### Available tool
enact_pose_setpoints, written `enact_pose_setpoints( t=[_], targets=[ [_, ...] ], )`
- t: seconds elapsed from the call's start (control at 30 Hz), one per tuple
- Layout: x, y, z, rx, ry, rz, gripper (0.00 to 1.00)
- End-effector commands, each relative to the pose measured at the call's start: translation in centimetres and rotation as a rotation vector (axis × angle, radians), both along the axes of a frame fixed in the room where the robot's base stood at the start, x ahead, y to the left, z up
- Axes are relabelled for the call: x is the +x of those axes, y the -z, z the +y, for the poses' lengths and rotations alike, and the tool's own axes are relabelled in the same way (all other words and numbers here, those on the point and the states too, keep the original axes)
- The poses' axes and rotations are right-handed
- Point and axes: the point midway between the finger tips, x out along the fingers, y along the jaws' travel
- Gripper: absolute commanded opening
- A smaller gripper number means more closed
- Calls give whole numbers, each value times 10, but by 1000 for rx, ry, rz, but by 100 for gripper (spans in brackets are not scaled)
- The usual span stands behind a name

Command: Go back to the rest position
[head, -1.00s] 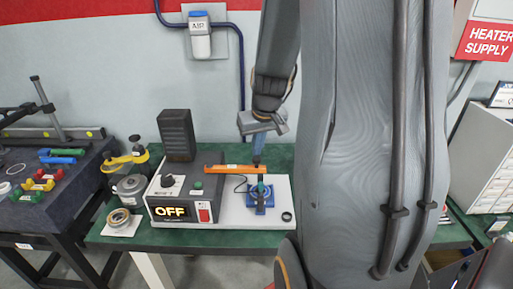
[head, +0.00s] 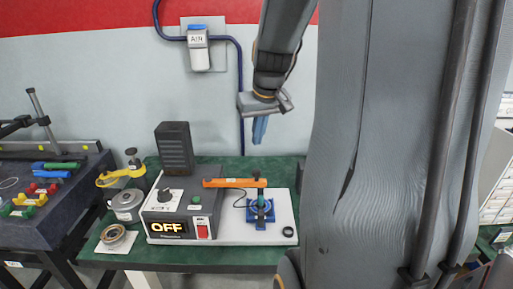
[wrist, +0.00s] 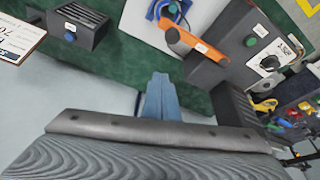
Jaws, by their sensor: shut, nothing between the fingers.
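My gripper (head: 259,131) hangs from my arm above the back of the green table, in front of the grey wall. Its blue fingers are together with nothing between them. They also show in the wrist view (wrist: 160,100). Below the gripper, apart from it, is the seal tester (head: 180,206), a grey box whose display reads OFF. Its orange arm (head: 230,183) reaches right, over a blue fixture (head: 258,212) on a white base plate (head: 274,232). In the wrist view the orange arm (wrist: 192,44) lies beyond the fingers.
A black slotted box (head: 174,148) stands behind the tester. A round tin (head: 126,205) and a tape roll (head: 112,234) sit at the table's left. A dark bench (head: 60,215) with coloured clamps stands further left. A wall box (head: 198,50) is mounted behind. My arm hides the right side.

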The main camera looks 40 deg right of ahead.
Motion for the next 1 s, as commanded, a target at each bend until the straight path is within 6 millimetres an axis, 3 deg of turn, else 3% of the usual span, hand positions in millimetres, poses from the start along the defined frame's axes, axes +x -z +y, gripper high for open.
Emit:
enact_pose_setpoints(
  t=[0.23, 0.5, 0.57, 0.67, 0.77, 0.9, 1.0],
  targets=[
    [-5, -21, 6, 0, -3, -1, 0],
    [-5, -23, 8, 0, -3, 1, 0],
    [-6, -16, 18, 5, -15, 10, 0],
    [-10, 5, 51, 18, -52, 42, 0],
    [-23, 35, 98, 30, -107, 90, 0],
    [-52, 74, 157, 39, -183, 157, 0],
    [-74, 94, 187, 38, -226, 195, 0]
  ],
)
